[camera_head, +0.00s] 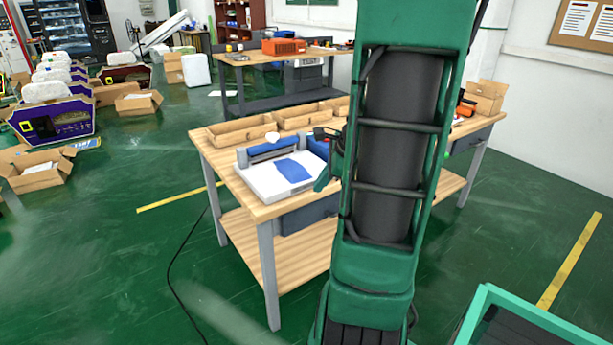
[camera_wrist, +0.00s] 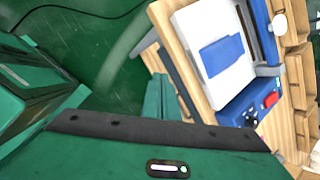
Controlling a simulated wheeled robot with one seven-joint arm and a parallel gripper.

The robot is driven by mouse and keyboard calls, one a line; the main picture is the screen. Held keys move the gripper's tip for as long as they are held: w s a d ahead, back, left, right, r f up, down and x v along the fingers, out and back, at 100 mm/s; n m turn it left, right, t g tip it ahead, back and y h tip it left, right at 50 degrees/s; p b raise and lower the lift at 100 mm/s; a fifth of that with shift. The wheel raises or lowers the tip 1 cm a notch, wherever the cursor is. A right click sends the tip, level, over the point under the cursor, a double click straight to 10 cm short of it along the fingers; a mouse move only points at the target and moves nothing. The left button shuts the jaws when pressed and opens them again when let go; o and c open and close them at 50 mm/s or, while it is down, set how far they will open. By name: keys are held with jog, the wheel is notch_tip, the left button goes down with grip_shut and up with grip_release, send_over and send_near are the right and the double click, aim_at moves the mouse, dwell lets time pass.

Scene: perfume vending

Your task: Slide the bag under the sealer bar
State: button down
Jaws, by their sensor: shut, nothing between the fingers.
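The blue bag (camera_head: 293,171) lies flat on the white bed of the sealer (camera_head: 262,183), which stands on the wooden workbench. The bag also shows in the wrist view (camera_wrist: 221,57), with a narrow strip of white bed between it and the sealer bar. The blue and grey sealer bar (camera_head: 272,148) runs along the far side of the bed. My gripper (camera_head: 321,181) is shut and empty, just right of the bed and the bag in the head view. In the wrist view its green fingers (camera_wrist: 160,98) point toward the bench edge, apart from the bag.
The sealer's blue control box (camera_wrist: 252,103) has a red knob. Wooden trays (camera_head: 240,131) line the bench's far side, with a small white object (camera_head: 272,136) before them. My arm hides the bench's middle.

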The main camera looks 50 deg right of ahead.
aim_at(299, 167)
jog(key=w+d+m+t+h, duration=0.1)
jog(key=d+m+t, duration=0.2)
jog(key=d+m, duration=0.6)
jog(key=x, duration=0.3)
jog(key=w+r+x, duration=0.1)
jog(key=x, duration=0.7)
jog(key=shift+w+d+r, duration=0.1)
jog(key=shift+w+r, duration=0.15)
jog(key=shift+w, duration=0.1)
jog(key=shift+w+d, duration=0.1)
jog(key=shift+w, duration=0.8)
jog(key=shift+w, duration=0.1)
jog(key=w, duration=0.5)
jog(key=shift+w+d, duration=0.2)
jog(key=shift+d, duration=0.1)
jog(key=shift+w, duration=0.15)
jog(key=shift+r, duration=0.1)
